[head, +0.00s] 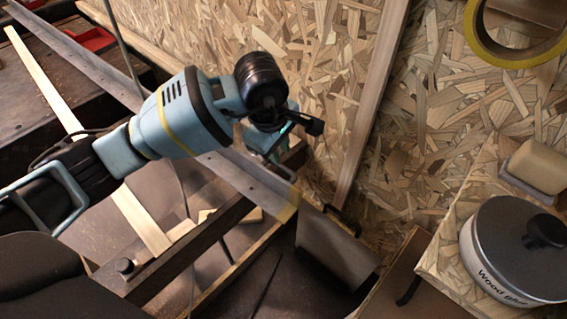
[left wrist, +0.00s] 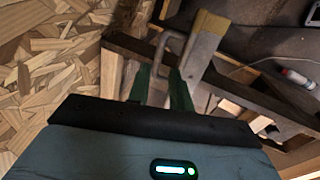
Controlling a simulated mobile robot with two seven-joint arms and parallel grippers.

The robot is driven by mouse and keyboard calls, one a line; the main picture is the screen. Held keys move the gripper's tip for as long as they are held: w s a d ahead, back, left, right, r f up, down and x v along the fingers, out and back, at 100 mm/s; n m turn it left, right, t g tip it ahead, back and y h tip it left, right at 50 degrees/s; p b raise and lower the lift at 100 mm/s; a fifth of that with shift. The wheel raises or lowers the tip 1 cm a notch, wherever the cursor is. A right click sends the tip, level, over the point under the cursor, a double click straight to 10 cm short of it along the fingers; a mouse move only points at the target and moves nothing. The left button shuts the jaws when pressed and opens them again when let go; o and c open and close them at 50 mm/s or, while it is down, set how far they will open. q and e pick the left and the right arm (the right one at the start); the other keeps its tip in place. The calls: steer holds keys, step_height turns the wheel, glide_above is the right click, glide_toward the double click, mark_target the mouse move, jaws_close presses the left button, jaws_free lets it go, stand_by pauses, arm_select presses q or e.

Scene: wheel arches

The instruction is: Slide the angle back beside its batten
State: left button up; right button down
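The metal angle (head: 240,170) is a long grey strip running diagonally from the upper left, with a yellowish near end. In the left wrist view its end (left wrist: 207,35) shows beyond my fingers. A pale wooden strip (head: 55,100), likely the batten, lies left of the angle with a clear gap between them. My left gripper (head: 275,150) is over the angle near its yellow end. In the left wrist view, a U-shaped metal handle (left wrist: 174,36) reaches between the green fingers (left wrist: 160,80). I cannot tell whether they clamp it. My right gripper is out of view.
A dark box-like block (head: 335,250) stands close to the angle's near end. Dark framing (head: 190,240) crosses below. A chipboard panel (head: 310,60) rises behind. At right are a wood glue tin (head: 500,265), a sponge-like block (head: 538,165) and a yellow tape roll (head: 480,45).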

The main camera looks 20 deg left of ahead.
mark_target(283, 169)
arm_select(q)
steer(key=b+x, duration=0.2)
steer(key=x, duration=0.4)
steer(key=shift+s, duration=0.1)
steer(key=shift+c, duration=0.3)
steer(key=shift+f, duration=0.1)
jaws_close()
